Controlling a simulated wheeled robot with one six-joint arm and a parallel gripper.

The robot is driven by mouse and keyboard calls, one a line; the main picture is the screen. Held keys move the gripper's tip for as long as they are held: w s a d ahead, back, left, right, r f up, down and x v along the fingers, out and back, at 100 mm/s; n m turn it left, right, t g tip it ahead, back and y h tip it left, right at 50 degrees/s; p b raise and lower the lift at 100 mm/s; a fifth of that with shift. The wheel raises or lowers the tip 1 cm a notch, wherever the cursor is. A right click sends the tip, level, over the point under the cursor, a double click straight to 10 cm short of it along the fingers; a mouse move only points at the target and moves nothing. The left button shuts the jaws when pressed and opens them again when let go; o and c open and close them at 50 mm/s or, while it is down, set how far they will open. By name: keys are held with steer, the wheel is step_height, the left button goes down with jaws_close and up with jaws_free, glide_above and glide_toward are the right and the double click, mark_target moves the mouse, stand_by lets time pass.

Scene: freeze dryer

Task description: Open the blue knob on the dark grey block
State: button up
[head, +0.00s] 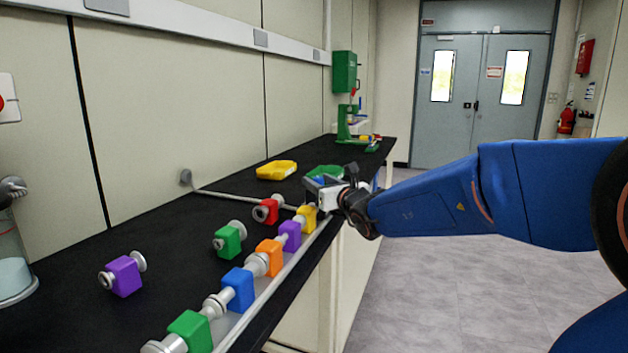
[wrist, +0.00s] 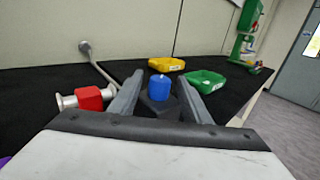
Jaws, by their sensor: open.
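My gripper is open and does not touch the knob. In the head view my gripper (head: 322,187) is over the bench's right edge, past the yellow block. It hides most of the grey block there; only a bit of the blue knob (head: 320,181) shows.
A red block with metal ends (wrist: 90,98) lies left of my gripper. A yellow tray (wrist: 166,64) and a green tray (wrist: 206,79) stand beyond the knob. Several coloured blocks on a pipe, including an orange one (head: 269,255), run along the bench's front edge.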

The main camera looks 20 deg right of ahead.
steer(key=v, duration=1.3)
